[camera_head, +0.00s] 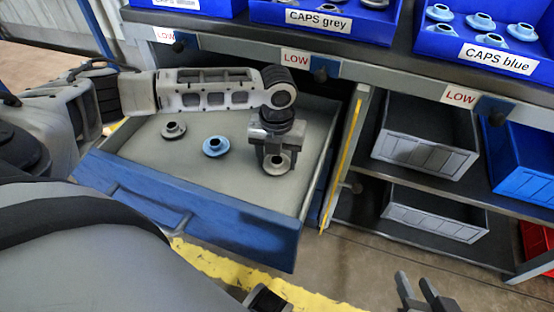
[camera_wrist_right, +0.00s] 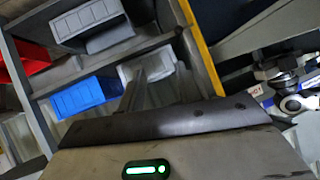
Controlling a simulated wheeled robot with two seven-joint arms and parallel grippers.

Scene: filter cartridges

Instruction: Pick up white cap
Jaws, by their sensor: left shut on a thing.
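The open drawer (camera_head: 125,187) holds several round caps. The white cap (camera_head: 277,164) is at the right of the drawer, between the fingers of my left gripper (camera_head: 274,155), which points down and is shut on it. The gripper hides part of the cap, and I cannot tell whether the cap still touches the drawer floor. A blue cap (camera_head: 215,146) lies in the middle and a grey cap (camera_head: 173,130) to its left. My right gripper (camera_head: 418,282) shows at the bottom right of the head view, away from the drawer, open and empty.
Blue bins marked CAPS grey (camera_head: 318,18) and CAPS blue (camera_head: 497,58) stand on the shelf above. Grey crates (camera_head: 425,152) and a blue crate (camera_head: 525,165) sit on lower shelves at right. A yellow-edged post (camera_head: 342,160) stands right of the drawer.

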